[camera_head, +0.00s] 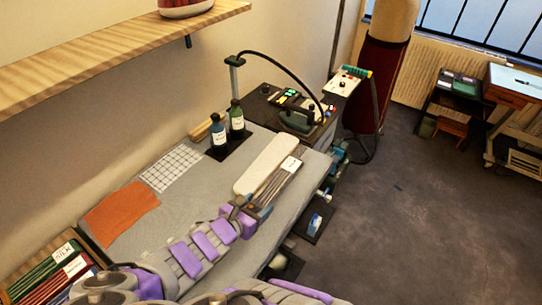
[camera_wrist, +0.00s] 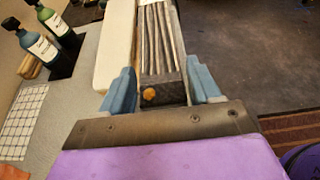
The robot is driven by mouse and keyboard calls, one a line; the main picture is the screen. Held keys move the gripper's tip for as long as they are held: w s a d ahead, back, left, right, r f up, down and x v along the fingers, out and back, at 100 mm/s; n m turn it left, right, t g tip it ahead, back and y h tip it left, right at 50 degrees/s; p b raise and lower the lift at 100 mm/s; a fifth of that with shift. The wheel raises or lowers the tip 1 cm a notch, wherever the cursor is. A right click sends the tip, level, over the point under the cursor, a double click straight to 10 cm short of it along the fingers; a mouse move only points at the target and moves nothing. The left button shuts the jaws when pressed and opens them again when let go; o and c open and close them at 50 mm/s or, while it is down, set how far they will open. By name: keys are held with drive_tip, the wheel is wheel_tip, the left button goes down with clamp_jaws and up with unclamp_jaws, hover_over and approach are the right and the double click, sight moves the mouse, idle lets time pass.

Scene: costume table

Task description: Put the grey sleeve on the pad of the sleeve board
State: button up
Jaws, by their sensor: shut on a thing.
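The grey sleeve (camera_head: 282,182) is a long, flat bundle of grey-brown strips with a white label near its far end. My gripper (camera_head: 247,207) is shut on its near end. In the wrist view, the blue fingers of my gripper (camera_wrist: 165,88) stand either side of the sleeve's dark end block with an orange button, and the sleeve (camera_wrist: 160,40) points away. The sleeve board's pad (camera_head: 264,163) is long, cream-white and rounded. It lies just left of the sleeve and roughly parallel; it also shows in the wrist view (camera_wrist: 115,45). I cannot tell the sleeve's height above the table.
Two bottles (camera_head: 228,128) stand on a dark tray behind the pad. A white gridded sheet (camera_head: 171,168) and an orange cloth (camera_head: 121,214) lie to the left. Boxes of coloured sleeves (camera_head: 45,272) sit at lower left. An iron (camera_head: 297,120) stands beyond the table's far end.

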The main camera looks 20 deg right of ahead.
drive_tip(key=shift+w+d, duration=0.95)
drive_tip(key=shift+d, duration=0.2)
drive_tip(key=b, duration=0.2)
hover_over(249, 180)
drive_tip(key=s, duration=0.4)
drive_tip(key=shift+s+a+f, duration=0.1)
drive_tip(key=shift+a+f, duration=0.35)
drive_tip(key=shift+f, duration=0.1)
drive_tip(key=w, duration=0.1)
drive_tip(key=w+d, duration=0.1)
drive_tip(key=w, duration=0.1)
drive_tip(key=shift+w+d+f, duration=0.15)
drive_tip(key=shift+d, duration=0.05)
drive_tip(key=shift+w+d, duration=0.2)
drive_tip(key=shift+w, duration=0.2)
drive_tip(key=shift+w+f, duration=0.15)
drive_tip(key=shift+f, duration=0.1)
drive_tip(key=f, duration=0.1)
drive_tip(key=f+b, duration=0.1)
drive_tip(key=shift+a+f, duration=0.35)
drive_tip(key=shift+f, duration=0.05)
drive_tip(key=shift+a+f+b, duration=0.2)
drive_tip(key=shift+b, duration=0.1)
drive_tip(key=shift+d+r, duration=0.15)
drive_tip(key=shift+d, duration=0.05)
drive_tip(key=o, duration=1.1)
drive_tip(key=shift+d, duration=0.1)
drive_tip(key=shift+a, duration=0.2)
